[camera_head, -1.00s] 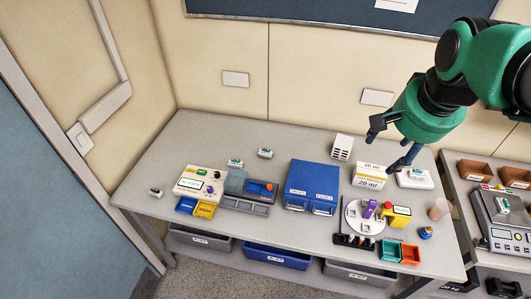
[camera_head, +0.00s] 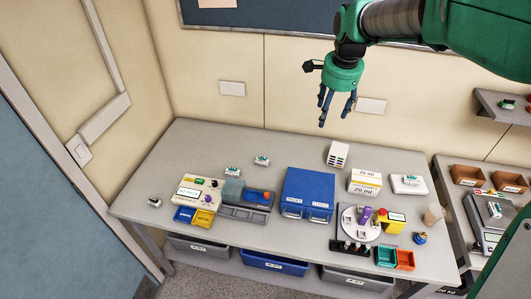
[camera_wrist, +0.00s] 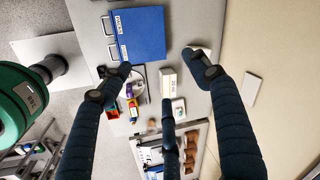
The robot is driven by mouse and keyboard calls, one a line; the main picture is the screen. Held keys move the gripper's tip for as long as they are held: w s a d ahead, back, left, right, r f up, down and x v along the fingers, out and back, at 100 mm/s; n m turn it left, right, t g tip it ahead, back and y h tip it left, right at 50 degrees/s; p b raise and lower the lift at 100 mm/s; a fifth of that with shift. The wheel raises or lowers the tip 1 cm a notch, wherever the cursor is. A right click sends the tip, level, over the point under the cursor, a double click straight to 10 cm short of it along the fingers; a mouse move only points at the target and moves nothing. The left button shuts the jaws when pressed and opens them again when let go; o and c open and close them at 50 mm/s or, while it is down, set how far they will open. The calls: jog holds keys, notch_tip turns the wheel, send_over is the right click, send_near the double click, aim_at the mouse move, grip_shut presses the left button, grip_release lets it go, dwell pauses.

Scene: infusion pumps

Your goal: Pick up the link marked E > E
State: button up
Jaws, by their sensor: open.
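Several small white-and-green pieces that look like links lie about; their markings are too small to read, so I cannot tell which is E > E. One link (camera_head: 262,161) and a second link (camera_head: 232,171) lie on the back left of the table. Another small piece (camera_head: 154,202) lies near the left edge. One more link (camera_head: 409,180) rests on a white box at the right. My gripper (camera_head: 335,108) is open and empty, high above the back of the table. Its spread fingers also show in the wrist view (camera_wrist: 161,78), with nothing between them.
A blue case (camera_head: 308,190) stands mid-table, with a cream pump (camera_head: 198,192) to its left. A carton (camera_head: 364,181) and a round white turntable (camera_head: 352,226) stand to its right. A side bench with brown bins (camera_head: 467,174) is at right. The back left tabletop is mostly clear.

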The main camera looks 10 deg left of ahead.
jog(key=w+a+f+m+p, duration=0.1)
jog(key=w+a+f+m, duration=0.1)
jog(key=w+a+f, duration=0.5)
jog(key=m+g+p, duration=0.3)
jog(key=m, duration=0.4)
send_over(261, 161)
notch_tip(261, 161, down, 24)
jog(key=r, duration=0.1)
jog(key=shift+w+d+f+h, duration=0.1)
jog(key=shift+d+f+h, duration=0.15)
jog(key=shift+h, duration=0.05)
jog(key=shift+f, duration=4.3)
jog(key=shift+f, duration=0.1)
jog(key=shift+a+f, duration=0.15)
jog(key=shift+f, duration=2.35)
